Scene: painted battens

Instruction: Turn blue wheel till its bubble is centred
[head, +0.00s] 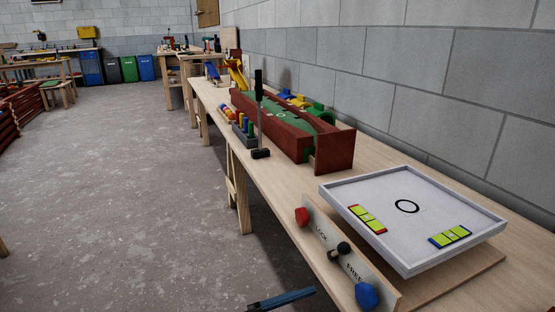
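The blue wheel (366,295) is at the near end of a pale upright panel (325,245) on the bench's front edge. A red wheel (302,217) is at its far end. A black knob (340,249) sits between the words LOCK and FREE. Behind the panel is a white tilting tray (415,262) with a black ring. It carries a red-edged level (367,219) and a blue-edged level (451,237). The bubbles are too small to place. A blue and dark part, apparently my gripper (283,299), shows at the bottom edge, left of the blue wheel; its fingers are unclear.
A long dark-red box (333,152) and a black mallet-like tool (260,153) stand farther along the wooden bench (288,186). A block wall runs behind the bench. The concrete floor (130,200) to the left is open. Coloured bins (128,69) stand far back.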

